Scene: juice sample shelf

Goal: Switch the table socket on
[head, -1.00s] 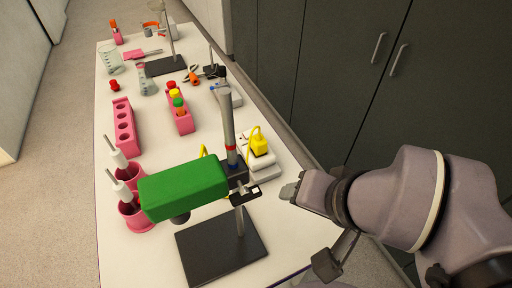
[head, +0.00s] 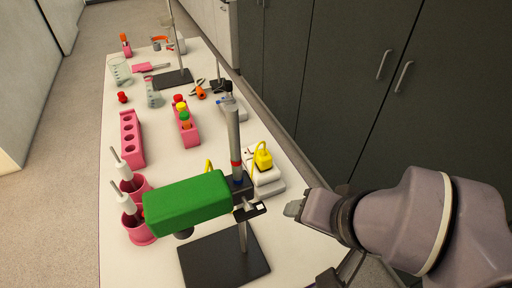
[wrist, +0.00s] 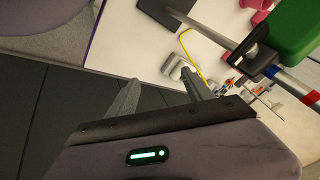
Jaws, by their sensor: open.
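The table socket (head: 268,189) is a white block on the table near its right edge, behind the black stand with the green block. A yellow plug (head: 262,158) with a yellow cable sits in it. The socket's switch cannot be made out. In the wrist view a white socket body (wrist: 172,64) and the yellow cable (wrist: 188,48) show beyond the fingers. My gripper (head: 293,208) is at the table's right edge, to the right of the socket and apart from it. Its fingers (wrist: 158,92) are spread and empty in the wrist view.
The stand (head: 224,258) holds a green block (head: 186,201) left of my gripper. Pink cups (head: 139,232), a pink rack (head: 132,140) and a tube rack (head: 187,130) stand farther left. Dark cabinets (head: 340,80) line the right side.

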